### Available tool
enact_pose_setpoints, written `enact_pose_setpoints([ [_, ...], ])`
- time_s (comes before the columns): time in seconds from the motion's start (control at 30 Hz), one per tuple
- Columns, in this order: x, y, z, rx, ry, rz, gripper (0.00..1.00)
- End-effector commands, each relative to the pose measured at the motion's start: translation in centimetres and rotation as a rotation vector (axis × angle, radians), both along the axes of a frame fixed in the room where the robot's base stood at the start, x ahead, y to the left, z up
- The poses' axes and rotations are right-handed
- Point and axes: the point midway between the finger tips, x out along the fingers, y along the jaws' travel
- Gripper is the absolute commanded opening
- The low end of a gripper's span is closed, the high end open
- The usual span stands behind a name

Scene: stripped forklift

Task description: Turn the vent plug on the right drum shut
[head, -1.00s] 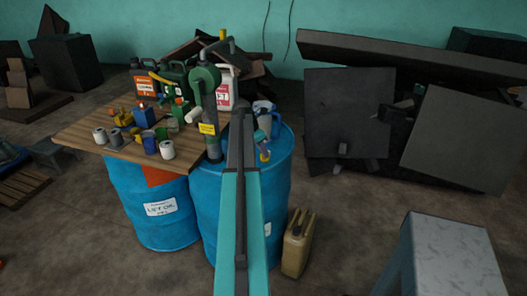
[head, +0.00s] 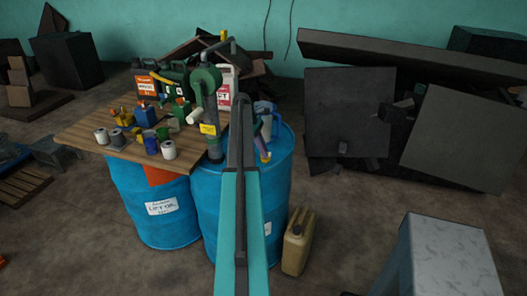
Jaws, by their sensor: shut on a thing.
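The right blue drum (head: 212,215) stands upright, and my arm crosses in front of it. My gripper (head: 264,153) shows only in part, just right of the arm, pointing down at the drum top. It is shut on a small yellow piece, the vent plug (head: 266,158), low between its fingers. The fingertips are too small to see clearly. How far the plug is screwed in cannot be told. A green hand pump (head: 207,78) with a yellow tag stands on the same drum, left of my arm.
The left blue drum (head: 160,205) stands beside it under a wooden board (head: 85,137) with several cans and jugs. A tan jerrycan (head: 297,243) stands on the floor at right. Dark panels lean behind.

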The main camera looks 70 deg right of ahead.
Motion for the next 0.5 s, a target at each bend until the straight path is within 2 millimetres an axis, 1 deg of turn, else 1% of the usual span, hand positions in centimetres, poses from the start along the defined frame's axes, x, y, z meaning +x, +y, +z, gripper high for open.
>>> enact_pose_setpoints([
  [0.2,-0.06,-0.11,0.03,-0.001,0.0,-0.049,0.0],
  [0.5,-0.07,-0.07,0.02,-0.001,0.0,-0.056,0.0],
])
